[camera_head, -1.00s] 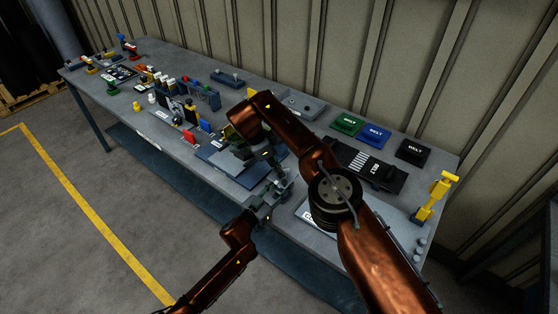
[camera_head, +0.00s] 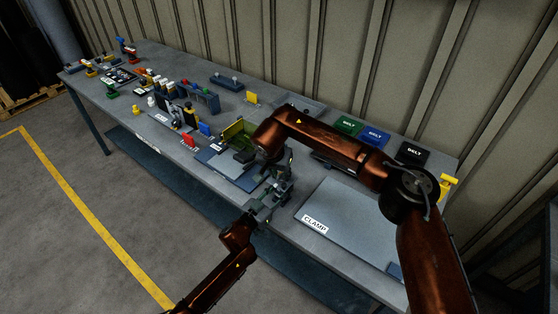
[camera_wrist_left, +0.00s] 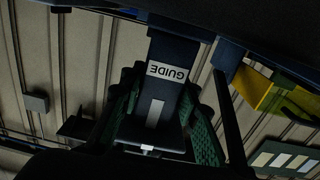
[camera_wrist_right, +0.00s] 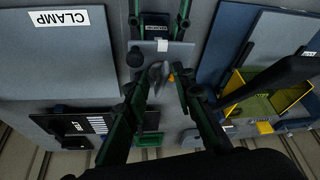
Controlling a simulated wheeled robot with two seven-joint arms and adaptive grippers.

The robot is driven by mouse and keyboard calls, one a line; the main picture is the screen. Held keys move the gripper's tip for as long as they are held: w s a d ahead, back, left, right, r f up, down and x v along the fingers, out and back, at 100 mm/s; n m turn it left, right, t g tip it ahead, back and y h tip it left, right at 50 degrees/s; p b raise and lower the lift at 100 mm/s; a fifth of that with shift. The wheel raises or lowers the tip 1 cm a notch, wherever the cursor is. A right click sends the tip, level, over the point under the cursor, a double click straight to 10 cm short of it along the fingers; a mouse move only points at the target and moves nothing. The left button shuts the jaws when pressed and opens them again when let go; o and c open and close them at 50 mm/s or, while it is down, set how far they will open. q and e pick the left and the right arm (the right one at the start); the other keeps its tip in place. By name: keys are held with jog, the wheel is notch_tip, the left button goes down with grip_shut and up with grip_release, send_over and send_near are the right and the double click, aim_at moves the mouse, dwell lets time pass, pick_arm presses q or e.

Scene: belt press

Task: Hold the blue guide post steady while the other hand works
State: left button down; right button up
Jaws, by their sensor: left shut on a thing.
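The blue guide post (camera_wrist_left: 170,92) fills the middle of the left wrist view, with a white GUIDE label. My left gripper (camera_wrist_left: 157,128) is shut around it, one green-padded finger on each side. In the head view my left gripper (camera_head: 264,203) is at the table's front edge. The post's top also shows between the left fingers in the right wrist view (camera_wrist_right: 155,31). My right gripper (camera_wrist_right: 158,78) is open close to the post, its fingers apart around a grey part and near a dark knob (camera_wrist_right: 135,58). In the head view my right gripper (camera_head: 277,168) is just behind the left one.
A grey board labelled CLAMP (camera_head: 350,218) lies to the right. A yellow-green open bin (camera_head: 238,133) stands to the left. Green, blue and black BELT boxes (camera_head: 375,137) line the back edge. Small parts crowd the table's far left.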

jog(key=shift+d+n+y, duration=0.2)
jog(key=shift+n+y, duration=0.1)
jog(key=shift+n, duration=0.4)
jog(key=v, duration=1.2)
jog(key=shift+s, duration=0.15)
jog(key=shift+o, duration=0.4)
jog(key=shift+f, duration=0.1)
